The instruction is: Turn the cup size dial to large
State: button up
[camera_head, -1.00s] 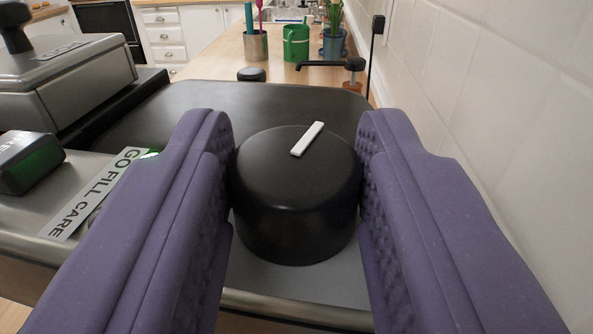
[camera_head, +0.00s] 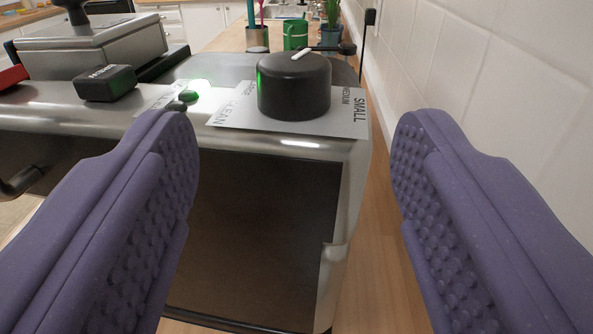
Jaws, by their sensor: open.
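The cup size dial (camera_head: 294,88) is a black round knob on the top front right of a steel machine (camera_head: 240,143). A white pointer mark (camera_head: 302,54) on its top points toward the far right. A label plate (camera_head: 345,124) around it reads SMALL and MEDIUM on the right and CLEAN on the left; another word by the dial's left is hard to read. My gripper (camera_head: 287,125) is open and empty. Its two purple fingers stand wide apart, nearer to me than the dial and clear of it.
A green-lit button (camera_head: 188,96) and a black box-shaped control (camera_head: 105,83) are left of the dial. A white tiled wall (camera_head: 470,70) runs along the right. A green mug (camera_head: 295,34) and a plant stand behind on the wooden counter.

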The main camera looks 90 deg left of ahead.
jog(key=shift+d, duration=0.2)
